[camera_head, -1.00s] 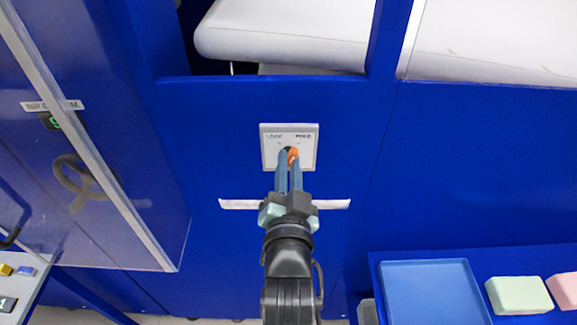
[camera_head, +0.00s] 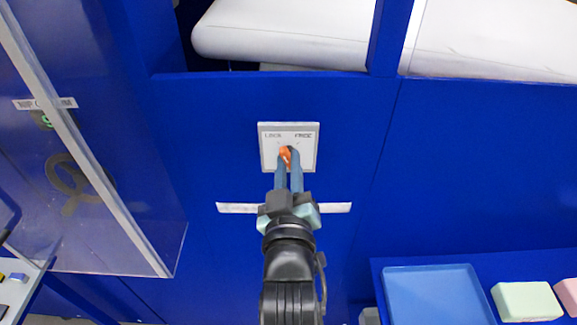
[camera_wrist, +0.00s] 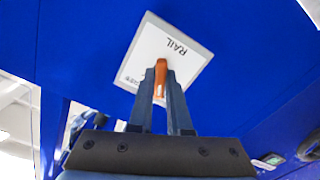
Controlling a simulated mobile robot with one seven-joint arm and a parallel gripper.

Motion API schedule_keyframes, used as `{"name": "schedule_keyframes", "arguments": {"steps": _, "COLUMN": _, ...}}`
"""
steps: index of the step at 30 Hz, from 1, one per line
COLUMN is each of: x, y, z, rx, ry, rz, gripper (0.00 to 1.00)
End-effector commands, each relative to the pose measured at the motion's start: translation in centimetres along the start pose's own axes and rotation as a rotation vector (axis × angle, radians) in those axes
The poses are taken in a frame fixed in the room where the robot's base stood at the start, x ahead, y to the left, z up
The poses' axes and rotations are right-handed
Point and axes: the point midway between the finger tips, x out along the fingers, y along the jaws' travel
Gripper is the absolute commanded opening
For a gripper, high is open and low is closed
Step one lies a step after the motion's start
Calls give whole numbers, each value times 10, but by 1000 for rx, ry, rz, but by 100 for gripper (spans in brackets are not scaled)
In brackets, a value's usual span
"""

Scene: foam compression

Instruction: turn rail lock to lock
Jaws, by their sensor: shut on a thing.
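The rail lock is a white square plate (camera_head: 308,160) on the blue panel, with LOCK lettered at its upper left and FREE at its upper right. Its orange knob (camera_head: 285,153) points up and slightly left, to the LOCK side. My gripper (camera_head: 288,156) is shut on the knob, one blue-grey finger on each side. In the wrist view the orange knob (camera_wrist: 161,78) sits between the fingertips (camera_wrist: 161,72), and the plate (camera_wrist: 185,48) looks tilted relative to my gripper. The fingers hide part of the knob and the plate's lower middle.
A white label strip (camera_head: 238,208) runs across the panel below the plate. A clear door with a handle (camera_head: 75,185) stands at left. A blue tray (camera_head: 435,295) and a pale green foam block (camera_head: 527,301) lie at lower right. White rolls (camera_head: 285,35) lie above.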

Motion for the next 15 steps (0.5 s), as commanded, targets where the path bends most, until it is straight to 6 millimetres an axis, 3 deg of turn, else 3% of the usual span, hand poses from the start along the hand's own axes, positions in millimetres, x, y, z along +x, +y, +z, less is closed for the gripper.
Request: {"name": "schedule_keyframes", "arguments": {"steps": 15, "x": 0, "y": 0, "z": 0, "rx": -312, "ry": 0, "rz": -1, "gripper": 0}}
